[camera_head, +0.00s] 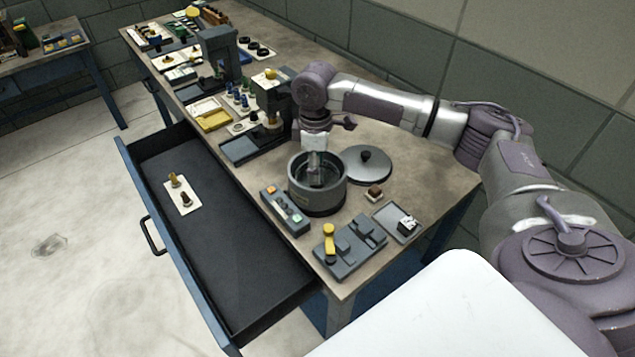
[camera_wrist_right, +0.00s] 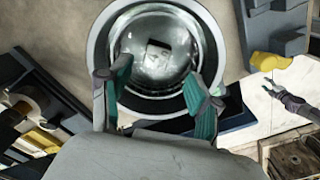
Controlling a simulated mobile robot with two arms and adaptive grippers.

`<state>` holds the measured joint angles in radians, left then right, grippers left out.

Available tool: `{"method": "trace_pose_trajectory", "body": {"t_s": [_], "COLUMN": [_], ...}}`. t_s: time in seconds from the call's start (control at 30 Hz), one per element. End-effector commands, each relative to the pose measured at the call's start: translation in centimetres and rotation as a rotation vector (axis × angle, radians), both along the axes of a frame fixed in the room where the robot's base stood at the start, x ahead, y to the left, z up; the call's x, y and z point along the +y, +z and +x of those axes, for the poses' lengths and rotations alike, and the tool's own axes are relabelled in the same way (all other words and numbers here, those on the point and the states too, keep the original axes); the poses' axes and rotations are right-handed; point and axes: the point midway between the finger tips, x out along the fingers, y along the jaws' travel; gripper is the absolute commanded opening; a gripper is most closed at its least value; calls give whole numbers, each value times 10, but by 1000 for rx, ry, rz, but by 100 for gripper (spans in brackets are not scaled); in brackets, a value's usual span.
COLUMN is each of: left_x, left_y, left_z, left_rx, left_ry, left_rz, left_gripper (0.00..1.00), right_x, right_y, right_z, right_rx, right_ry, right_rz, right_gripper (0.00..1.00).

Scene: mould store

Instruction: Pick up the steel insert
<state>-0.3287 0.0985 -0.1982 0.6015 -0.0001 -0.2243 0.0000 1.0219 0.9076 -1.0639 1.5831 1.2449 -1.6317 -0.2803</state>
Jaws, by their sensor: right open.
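The steel insert (camera_wrist_right: 158,50) looks like a small pale block with a dark mark. In the right wrist view it lies inside a round metal pot (camera_wrist_right: 100,52), seen through its open top. The pot (camera_head: 316,198) stands on the bench in the head view, where I cannot make out the insert for certain. My right gripper (camera_head: 318,170) points down at the pot mouth. In the wrist view its teal-padded fingers (camera_wrist_right: 158,88) are apart with nothing between them, one on each side of the insert's line.
A button box (camera_head: 285,210), a grey fixture with a yellow handle (camera_head: 350,246) and a small tray (camera_head: 396,233) crowd the front. The open drawer (camera_head: 235,260) is mostly empty.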

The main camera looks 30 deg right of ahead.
Motion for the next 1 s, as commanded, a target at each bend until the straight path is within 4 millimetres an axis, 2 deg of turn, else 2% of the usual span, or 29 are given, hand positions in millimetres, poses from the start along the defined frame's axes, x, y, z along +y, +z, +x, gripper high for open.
{"method": "trace_pose_trajectory", "body": {"t_s": [0.07, 0.17, 0.23, 0.33, 0.53, 0.7, 0.8, 1.0], "left_x": [-2, -9, -18, -26, -24, -20, -18, -16], "left_y": [1, 4, 8, 16, 19, 18, 17, 17], "left_z": [6, 25, 41, 53, 43, 28, 26, 28], "left_rx": [-9, -37, -61, -81, -65, -43, -40, -41], "left_ry": [1, 3, 5, 7, 6, 5, 3, 2], "left_rz": [-2, -13, -24, -35, -31, -26, -23, -22], "left_gripper": [52, 52, 52, 52, 52, 52, 52, 52], "right_x": [0, 0, -2, -4, -5, -5, -5, -5], "right_y": [-6, -11, -18, -32, -58, -62, -61, -61], "right_z": [0, 0, -1, -1, -1, 0, 0, 0], "right_rx": [-1, -1, 1, 2, 0, -3, -3, -3], "right_ry": [0, 1, 1, 0, 1, 2, 2, 2], "right_rz": [1, 0, -1, -1, 0, 0, 0, 0], "right_gripper": [62, 62, 62, 62, 62, 62, 62, 29]}}
